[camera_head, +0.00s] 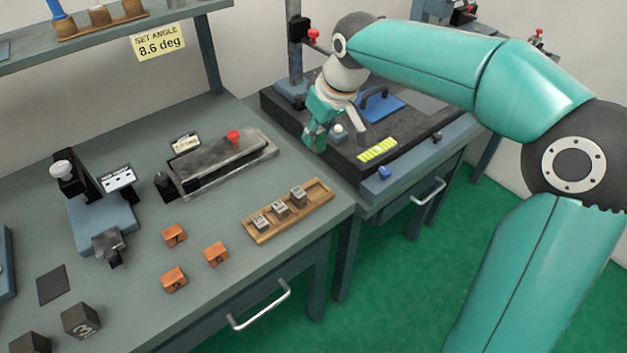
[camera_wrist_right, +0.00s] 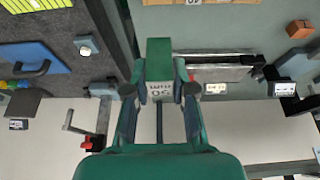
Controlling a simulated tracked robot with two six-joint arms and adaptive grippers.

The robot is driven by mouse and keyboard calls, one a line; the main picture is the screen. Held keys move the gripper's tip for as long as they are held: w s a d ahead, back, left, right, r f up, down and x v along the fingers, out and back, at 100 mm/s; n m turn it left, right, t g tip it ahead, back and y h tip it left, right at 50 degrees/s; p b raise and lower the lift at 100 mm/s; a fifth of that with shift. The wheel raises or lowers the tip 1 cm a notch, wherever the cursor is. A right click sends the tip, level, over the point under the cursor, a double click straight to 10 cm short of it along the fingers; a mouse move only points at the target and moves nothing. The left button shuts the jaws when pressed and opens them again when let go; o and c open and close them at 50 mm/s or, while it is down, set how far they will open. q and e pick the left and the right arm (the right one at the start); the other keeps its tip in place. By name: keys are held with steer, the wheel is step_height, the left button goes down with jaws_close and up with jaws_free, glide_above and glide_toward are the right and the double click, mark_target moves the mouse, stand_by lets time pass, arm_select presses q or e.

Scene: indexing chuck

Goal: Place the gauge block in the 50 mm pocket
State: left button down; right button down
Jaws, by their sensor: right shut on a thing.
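My right gripper (camera_wrist_right: 160,78) is shut on the gauge block (camera_wrist_right: 160,92), whose pale end face reads 50 mm, upside down, in the right wrist view. A green part shows just beyond that face. In the head view the right gripper (camera_head: 319,138) hangs by the left edge of the black plate on the right bench; the block's outline is hard to tell there. A wooden tray (camera_head: 262,238) with several small metal blocks lies at the front right of the left bench, apart from the gripper. I cannot make out a marked 50 mm pocket. My left gripper is out of view.
The black plate (camera_head: 349,166) carries a yellow label (camera_head: 377,150) and a blue pad with a handle (camera_head: 380,103). A long metal fixture (camera_head: 215,165) with a red knob stands behind the tray. Orange blocks (camera_head: 215,253) lie left of the tray. A gap separates the benches.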

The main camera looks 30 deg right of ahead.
step_height(320, 180, down, 14)
steer(key=shift+r, duration=0.25)
stand_by(0.3)
steer(key=c, duration=1.2)
jaws_free()
steer(key=shift+b, duration=0.3)
steer(key=shift+c, duration=0.2)
steer(key=v, duration=1.2)
steer(key=shift+a, duration=0.1)
